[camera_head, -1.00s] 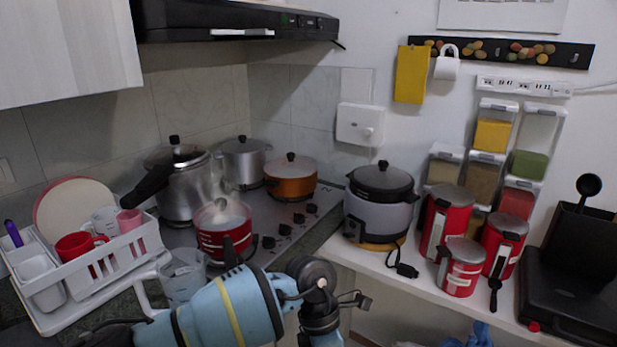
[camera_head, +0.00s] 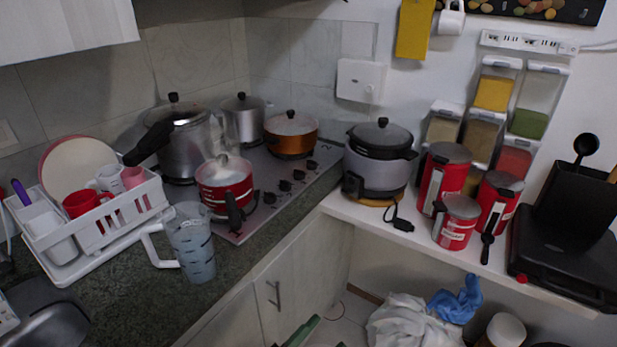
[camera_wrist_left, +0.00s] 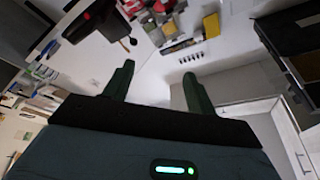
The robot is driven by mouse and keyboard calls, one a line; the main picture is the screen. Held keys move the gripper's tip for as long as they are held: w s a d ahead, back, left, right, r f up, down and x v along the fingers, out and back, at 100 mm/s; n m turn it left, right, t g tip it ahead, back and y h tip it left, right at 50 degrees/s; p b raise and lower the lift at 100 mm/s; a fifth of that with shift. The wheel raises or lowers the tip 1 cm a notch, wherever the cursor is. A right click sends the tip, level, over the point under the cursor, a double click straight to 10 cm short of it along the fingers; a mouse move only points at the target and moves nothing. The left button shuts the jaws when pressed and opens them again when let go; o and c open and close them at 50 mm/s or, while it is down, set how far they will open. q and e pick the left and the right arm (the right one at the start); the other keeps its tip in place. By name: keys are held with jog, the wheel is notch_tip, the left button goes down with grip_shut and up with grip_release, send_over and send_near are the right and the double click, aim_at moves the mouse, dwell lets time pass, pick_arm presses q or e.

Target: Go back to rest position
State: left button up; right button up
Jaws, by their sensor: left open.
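My left gripper (camera_wrist_left: 165,75) shows in the left wrist view with its two dark green fingers spread apart and nothing between them. In the head view only a dark green fingertip of the left gripper (camera_head: 302,332) shows at the bottom edge, low in front of the cabinets and apart from the counters. My right gripper is in neither view. The spice dispensers hang on the wall at the right, among them a yellow one (camera_head: 494,92), a green one (camera_head: 530,123) and a red one (camera_head: 514,158).
A measuring jug (camera_head: 194,245) stands on the dark counter beside the dish rack (camera_head: 107,241). Pots stand on the stove. A rice cooker (camera_head: 379,170) and red canisters (camera_head: 456,222) stand on the white shelf (camera_head: 350,207). A white bag (camera_head: 405,320) lies below.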

pick_arm(q)
jog(key=s+a+f+n+y, duration=0.5)
jog(key=a+f+n+y, duration=0.4)
jog(key=a+f, duration=0.2)
jog(key=s+a+f+n+g+y, duration=0.2)
jog(key=s+a+f, duration=0.3)
jog(key=s, duration=0.3)
jog(key=s+a+f+n+g+y, duration=0.2)
jog(key=s+a+f+n+g, duration=0.2)
jog(key=s, duration=0.4)
jog(key=shift+a+f+n, duration=0.3)
jog(key=shift+a+f, duration=0.45)
jog(key=shift+a, duration=0.5)
